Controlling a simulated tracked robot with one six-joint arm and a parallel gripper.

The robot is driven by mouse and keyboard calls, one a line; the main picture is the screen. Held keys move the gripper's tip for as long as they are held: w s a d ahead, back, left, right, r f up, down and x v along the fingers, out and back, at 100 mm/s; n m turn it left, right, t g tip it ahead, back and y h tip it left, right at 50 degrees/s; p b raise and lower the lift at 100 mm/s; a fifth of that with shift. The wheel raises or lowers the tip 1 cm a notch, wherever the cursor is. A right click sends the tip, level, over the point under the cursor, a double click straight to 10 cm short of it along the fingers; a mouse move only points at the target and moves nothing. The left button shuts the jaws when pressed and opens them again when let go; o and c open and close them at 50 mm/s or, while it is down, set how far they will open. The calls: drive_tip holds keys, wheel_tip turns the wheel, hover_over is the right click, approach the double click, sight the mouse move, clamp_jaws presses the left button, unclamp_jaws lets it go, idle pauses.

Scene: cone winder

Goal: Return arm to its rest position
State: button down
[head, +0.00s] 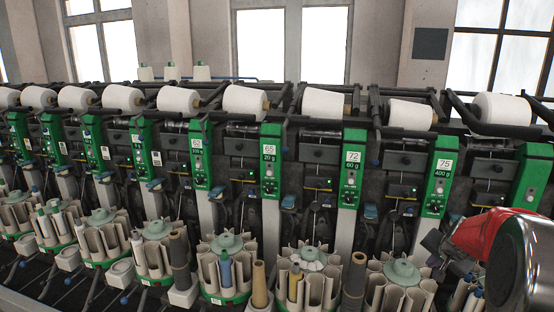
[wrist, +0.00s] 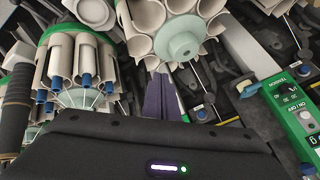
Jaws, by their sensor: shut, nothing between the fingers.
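My gripper (wrist: 163,82) shows in the wrist view as two dark fingers pressed together, pointing up from the dark gripper body at the bottom. Nothing is between them. Their tips are near the pale tubes of a bobbin magazine (wrist: 187,47); whether they touch cannot be told. In the head view my red and dark arm reaches in from the lower right edge, in front of the winder.
White yarn cones (head: 322,104) sit along the top of the winder. Green numbered panels (head: 352,169) line its front. Round magazines (head: 227,243) with tubes stand below, with a tan tube (head: 259,284) upright between two. A green panel (wrist: 297,105) is close on the right in the wrist view.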

drive_tip(key=shift+n+g+y, duration=0.4)
drive_tip(key=shift+g, duration=0.2)
drive_tip(key=s+a+f, duration=0.1)
drive_tip(key=s, duration=0.1)
drive_tip(key=s+a+f, duration=0.1)
drive_tip(key=s, duration=0.1)
drive_tip(key=shift+a+f, duration=0.2)
drive_tip(key=shift+a, duration=0.2)
drive_tip(key=s+a+r+n, duration=0.3)
drive_tip(key=s+a+r, duration=0.1)
drive_tip(key=s+a, duration=0.5)
drive_tip(key=s+a+r+n+y, duration=0.1)
drive_tip(key=s+a+r+n, duration=0.2)
drive_tip(key=s+a, duration=0.6)
drive_tip(key=s+a+r+n, duration=0.3)
drive_tip(key=s+a+r, duration=0.2)
drive_tip(key=s+a, duration=0.5)
drive_tip(key=s, duration=0.2)
drive_tip(key=shift+s+n+g, duration=0.3)
drive_tip(key=shift+s+n, duration=0.05)
drive_tip(key=shift+n, duration=0.05)
idle(0.5)
